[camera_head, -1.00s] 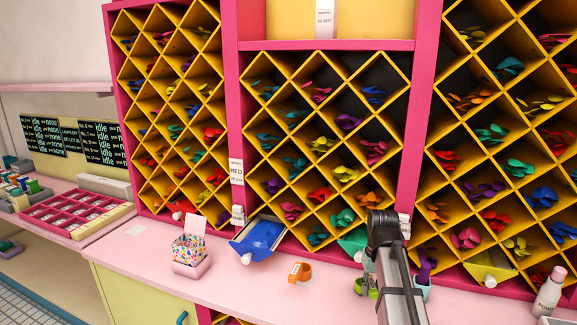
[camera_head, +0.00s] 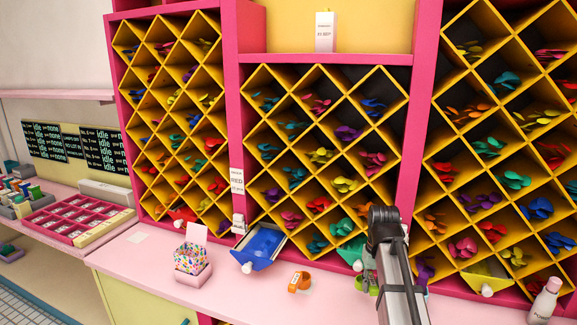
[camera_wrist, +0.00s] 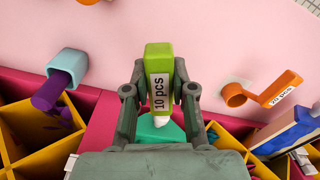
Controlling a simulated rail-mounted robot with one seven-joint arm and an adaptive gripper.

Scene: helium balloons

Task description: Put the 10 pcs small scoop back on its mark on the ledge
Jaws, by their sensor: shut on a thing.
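The green small scoop (camera_wrist: 158,75), with a white "10 pcs" label, is between the fingers of my gripper (camera_wrist: 160,98) in the wrist view. My gripper is shut on it, above the pink ledge (camera_wrist: 215,30). In the head view my arm hides most of the gripper, and only a bit of green shows beside it. I cannot tell the exact gap to the ledge. An orange scoop (camera_wrist: 235,95) with a label lies on the ledge to the right in the wrist view, with a pale patch beside it; it also shows in the head view (camera_head: 299,282). The green scoop's own mark is not discernible.
A light blue cup with a purple piece (camera_wrist: 66,66) stands left in the wrist view. Yellow diamond-shaped bins of balloons rise behind.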

